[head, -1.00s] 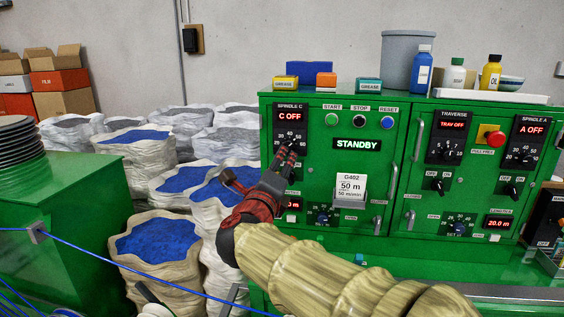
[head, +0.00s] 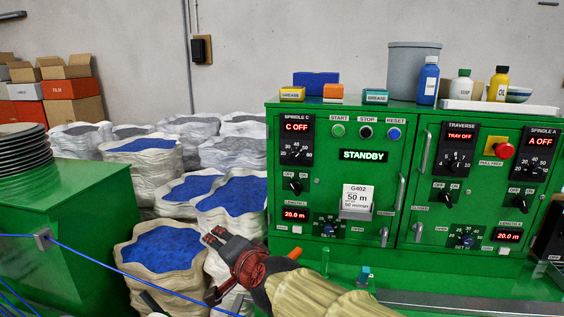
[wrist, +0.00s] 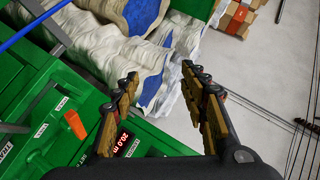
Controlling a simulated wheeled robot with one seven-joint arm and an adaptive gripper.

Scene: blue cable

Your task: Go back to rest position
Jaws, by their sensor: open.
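My gripper (head: 212,268) is open and empty in the head view, to the left of the green control panel (head: 330,190) and in front of the sacks of blue pellets. In the wrist view my gripper (wrist: 171,95) shows its two fingers spread apart with nothing between them. Behind the fingers are pale sacks (wrist: 100,40) and grey floor. My arm comes in from the bottom of the head view, covered in a tan sleeve.
Sacks with blue pellets (head: 160,248) stand left of the panel. A blue cable (head: 120,268) crosses the lower left. A green cabinet (head: 85,215) with stacked dark discs (head: 22,150) stands at the left. Bottles and boxes sit on top of the panel.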

